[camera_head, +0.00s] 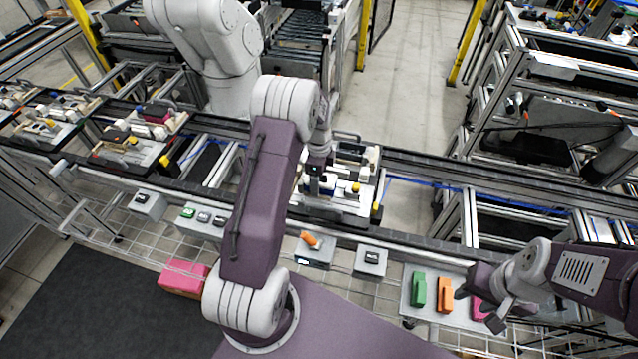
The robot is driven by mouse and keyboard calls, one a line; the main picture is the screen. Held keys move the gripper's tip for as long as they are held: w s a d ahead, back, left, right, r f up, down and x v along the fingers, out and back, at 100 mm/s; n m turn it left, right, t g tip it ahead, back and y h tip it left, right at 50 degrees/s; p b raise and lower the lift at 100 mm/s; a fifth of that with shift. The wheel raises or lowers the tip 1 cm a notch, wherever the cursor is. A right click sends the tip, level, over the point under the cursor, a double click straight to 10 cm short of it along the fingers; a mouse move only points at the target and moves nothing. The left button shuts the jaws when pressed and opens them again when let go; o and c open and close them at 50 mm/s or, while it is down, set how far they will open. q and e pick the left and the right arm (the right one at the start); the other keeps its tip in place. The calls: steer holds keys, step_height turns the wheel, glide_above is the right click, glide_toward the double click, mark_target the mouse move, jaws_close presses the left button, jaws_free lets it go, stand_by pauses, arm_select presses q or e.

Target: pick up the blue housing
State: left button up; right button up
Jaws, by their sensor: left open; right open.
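I cannot make out a blue housing. A green housing (419,290) and an orange housing (445,294) stand on a light tray (408,309) at the lower right. A pink housing (479,309) beside them is partly covered by my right gripper (478,308), which is open with its fingers over the tray's right part. My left gripper (319,184) is open over the pallet fixture (345,208) on the conveyor. Its own arm hides much of it, and small dark parts below it are too small to tell apart.
The conveyor rail (440,170) crosses the middle. Small switch boxes (370,261) and an orange-handled box (313,250) line its near edge. A pink box (183,278) lies at the lower left. Other loaded pallets (130,150) stand at the left. A white robot arm (215,50) stands behind.

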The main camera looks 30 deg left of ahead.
arm_select(q)
steer(key=c, duration=1.6)
steer(key=shift+r, duration=0.15)
steer(key=shift+w+r, duration=0.1)
steer(key=shift+r, duration=0.55)
step_height(320, 180, up, 3)
steer(key=shift+d+f+b, duration=0.1)
steer(key=shift+f+b, duration=0.05)
steer(key=shift+b, duration=0.4)
steer(key=d+r, duration=0.2)
steer(key=d, duration=0.1)
steer(key=w+d+r+b, duration=0.1)
steer(key=d+r, duration=0.1)
steer(key=d, duration=0.2)
steer(key=w+d+r, duration=0.1)
steer(key=d+r, duration=0.1)
steer(key=d, duration=0.2)
steer(key=shift+w+d+r, duration=0.1)
steer(key=shift+w+r, duration=0.1)
steer(key=shift+r, duration=0.2)
